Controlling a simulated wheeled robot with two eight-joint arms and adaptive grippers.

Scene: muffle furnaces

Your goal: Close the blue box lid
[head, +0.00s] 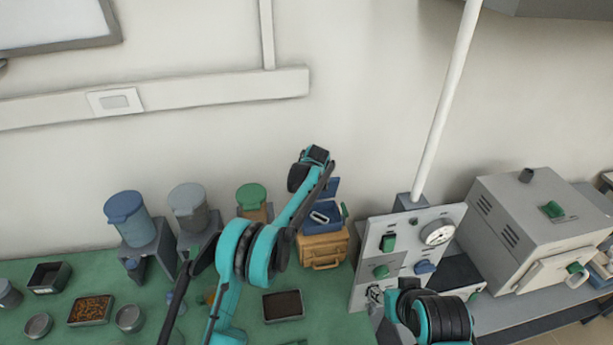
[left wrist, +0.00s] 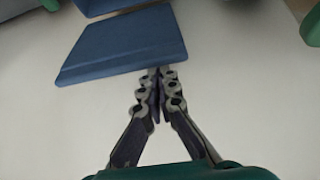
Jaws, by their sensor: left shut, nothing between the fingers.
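The blue box (head: 322,217) sits on the tan case on the bench. Its blue lid (head: 331,187) stands raised at the back, so the box is open. In the left wrist view the lid (left wrist: 125,48) fills the upper middle as a flat panel. My left gripper (left wrist: 155,72) is shut and empty, its fingertips at or very near the lid's edge; whether they touch is unclear. In the head view my left arm reaches over to the box, and its fingertips are hard to make out. My right arm shows at lower right; its gripper is not clearly visible.
The tan case (head: 323,249) supports the box. A green-lidded jar (head: 252,203) stands to its left and a control panel (head: 405,255) to its right. A dark tray (head: 283,305) lies in front. A furnace (head: 530,230) stands at far right. The wall is close behind.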

